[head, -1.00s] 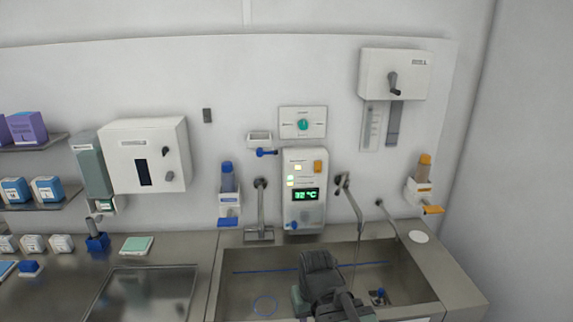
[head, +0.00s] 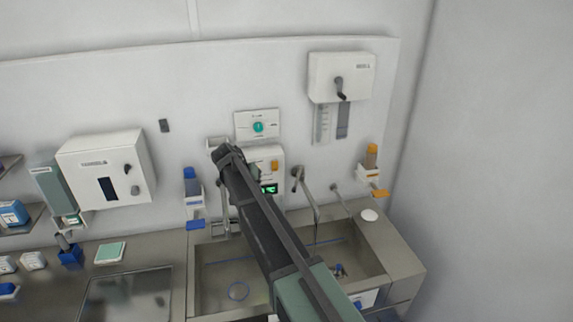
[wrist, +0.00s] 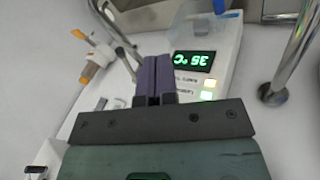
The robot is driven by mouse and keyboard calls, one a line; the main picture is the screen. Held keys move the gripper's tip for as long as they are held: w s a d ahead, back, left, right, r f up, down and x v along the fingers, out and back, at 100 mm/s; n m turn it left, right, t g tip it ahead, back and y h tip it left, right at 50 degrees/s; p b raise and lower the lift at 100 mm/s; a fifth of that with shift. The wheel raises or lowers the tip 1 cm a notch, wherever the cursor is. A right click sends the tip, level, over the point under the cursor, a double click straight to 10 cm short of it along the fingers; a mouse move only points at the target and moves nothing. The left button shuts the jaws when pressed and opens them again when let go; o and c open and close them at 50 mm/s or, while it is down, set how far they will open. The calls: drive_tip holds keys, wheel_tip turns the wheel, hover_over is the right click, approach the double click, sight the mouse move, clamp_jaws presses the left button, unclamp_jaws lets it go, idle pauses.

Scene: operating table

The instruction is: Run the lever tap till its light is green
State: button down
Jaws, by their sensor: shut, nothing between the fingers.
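Two chrome taps flank the wall control unit (head: 274,154): a left tap (head: 225,215) and a right tap (head: 313,205). I cannot tell which the task calls the lever tap. The left tap also shows at right in the wrist view (wrist: 294,60). The unit has a green digital display (wrist: 194,61), upside down there, and pale lit squares (wrist: 208,90); none is clearly a green tap light. My gripper (head: 222,153) is shut and empty, raised in front of the unit's upper left. In the wrist view its fingers (wrist: 154,62) are together, covering part of the scene.
A steel sink (head: 215,280) lies below. A blue-capped dispenser (head: 191,185) is left of the taps and an orange-capped one (head: 371,160) right. A white box (head: 217,142) is by my gripper tip. A dial plate (head: 257,126) is above the unit.

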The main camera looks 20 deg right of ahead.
sight(298, 180)
drive_tip(key=w+d+r+m+h+b, duration=0.1)
drive_tip(key=w+m+h, duration=0.1)
drive_tip(key=w, duration=0.4)
drive_tip(key=s+d+f+m+b, duration=0.2)
drive_tip(key=d+f+b, duration=0.4)
drive_tip(key=d, duration=0.4)
drive_tip(key=shift+s+d+b, duration=0.4)
drive_tip(key=shift+s+b, duration=0.05)
drive_tip(key=shift+b, duration=0.15)
drive_tip(key=shift+s, duration=0.15)
